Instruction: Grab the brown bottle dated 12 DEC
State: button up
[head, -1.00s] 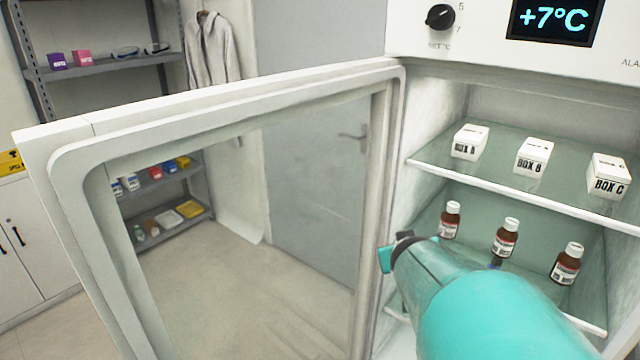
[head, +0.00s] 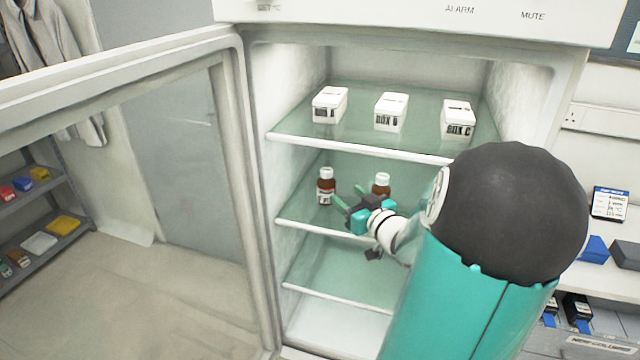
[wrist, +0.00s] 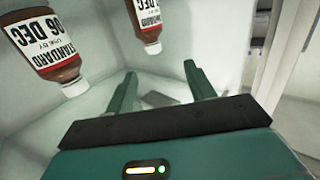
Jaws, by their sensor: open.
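Two brown bottles with white caps stand upright on the fridge's middle shelf, a left one (head: 326,187) and a middle one (head: 381,184); their dates are too small to read in the head view. My gripper (head: 348,196) is open and empty, in front of them with its fingers around the gap between the two. The wrist view is upside down. It shows a bottle labelled STANDARD, 06 DEC (wrist: 47,45) left of my fingers (wrist: 160,75), and another bottle (wrist: 146,22) cut off at the top, date not clearly readable. A third bottle is hidden behind my arm.
White boxes, including box B (head: 391,112) and box C (head: 458,119), stand on the upper shelf (head: 365,145) above my gripper. The open fridge door (head: 243,200) is on the left. The lower shelf (head: 350,299) looks empty.

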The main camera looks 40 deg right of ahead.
aim_at(327, 170)
jog(key=shift+s+d, duration=0.2)
jog(key=shift+d, duration=0.5)
jog(key=shift+t, duration=0.4)
jog(key=x, duration=0.8)
jog(key=shift+a, duration=0.15)
jog(key=shift+w+r, duration=0.15)
jog(key=shift+w, duration=0.05)
jog(key=x, duration=0.5)
jog(key=shift+d, duration=0.25)
jog(key=shift+c, duration=0.2)
grip_shut()
jog(key=shift+r, duration=0.1)
